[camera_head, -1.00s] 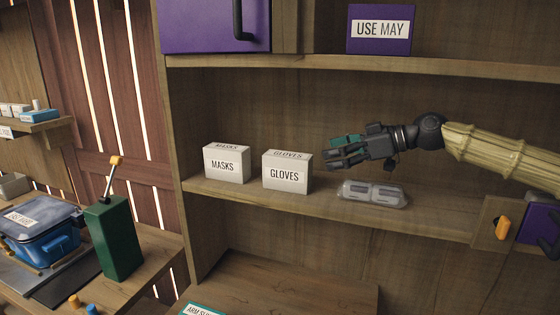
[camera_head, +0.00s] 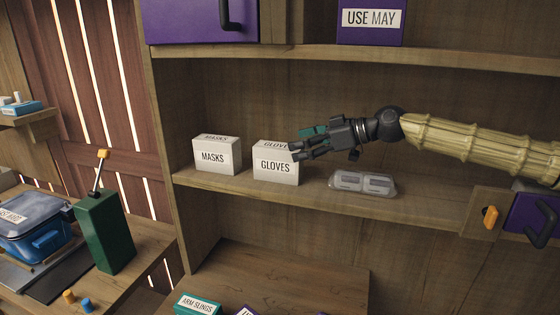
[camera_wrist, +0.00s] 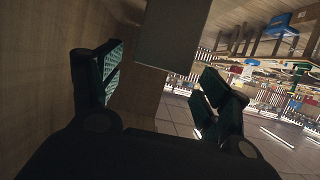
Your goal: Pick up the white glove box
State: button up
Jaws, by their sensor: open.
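The white glove box (camera_head: 275,163), labelled GLOVES, stands upright on the middle shelf. My gripper (camera_head: 303,146) is open at the box's upper right side, with its fingertips overlapping the box's right edge in the head view. I cannot tell from there whether they touch it. In the wrist view, my open gripper (camera_wrist: 160,88) has one finger on each side. A plain box face, likely the glove box (camera_wrist: 172,35), shows ahead at the top, between the fingers in width and in shadow.
A white MASKS box (camera_head: 215,156) stands left of the glove box with a small gap. A clear package (camera_head: 362,184) lies on the shelf (camera_head: 420,206) to the right. The upper shelf (camera_head: 300,54) holds a purple USE MAY box (camera_head: 371,22).

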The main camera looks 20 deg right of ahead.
aim_at(286, 146)
jog(key=shift+w+a, duration=0.1)
jog(key=shift+a, duration=0.3)
jog(key=shift+w+a+f+p, duration=0.6)
jog(key=shift+w+a+p, duration=0.1)
jog(key=shift+w, duration=0.2)
jog(key=shift+w+a+f, duration=0.15)
jog(key=shift+w+a, duration=0.1)
jog(key=shift+a, duration=0.05)
jog(key=shift+a+f+p, duration=0.15)
jog(key=shift+a+p, duration=0.2)
jog(key=shift+a, duration=0.1)
jog(key=shift+w+f, duration=0.1)
jog(key=shift+w, duration=0.15)
jog(key=shift+s, duration=0.1)
jog(key=c, duration=1.2)
